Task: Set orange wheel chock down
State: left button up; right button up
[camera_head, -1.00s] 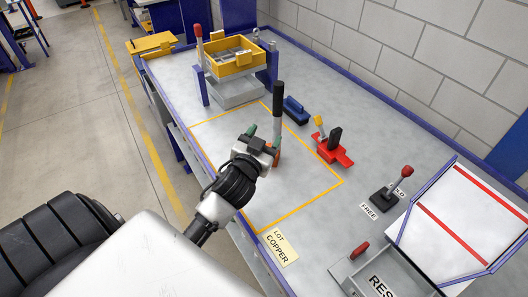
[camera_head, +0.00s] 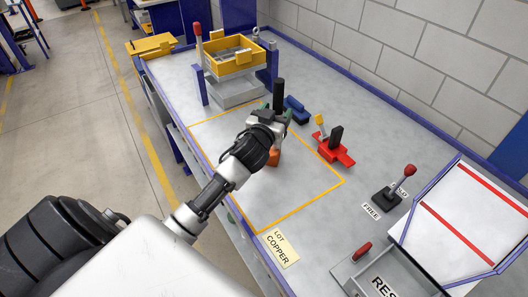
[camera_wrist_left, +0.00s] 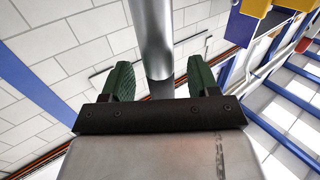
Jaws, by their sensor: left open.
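The orange wheel chock (camera_head: 273,157) stands on the bench inside the yellow outline, partly hidden by my left arm. An upright rod with a black grip (camera_head: 278,92) rises above it and appears to belong to it. My left gripper (camera_head: 277,117) is at this rod, below the black grip and above the orange part. In the left wrist view the grey metal rod (camera_wrist_left: 153,40) shows between the two green fingertips (camera_wrist_left: 158,78), with gaps on both sides. The left gripper is open. My right gripper is not in view.
A blue-handled block (camera_head: 296,108) and a red fixture (camera_head: 335,147) stand just right of the outline. A yellow tray (camera_head: 234,62) stands on a frame behind. The front of the outlined area is clear.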

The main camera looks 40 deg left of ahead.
pick_arm(q)
jog(key=shift+w+a+f, duration=0.1)
jog(key=shift+w+a, duration=0.05)
jog(key=shift+w, duration=0.4)
jog(key=shift+s, duration=0.1)
grip_shut()
jog(key=shift+r, duration=0.2)
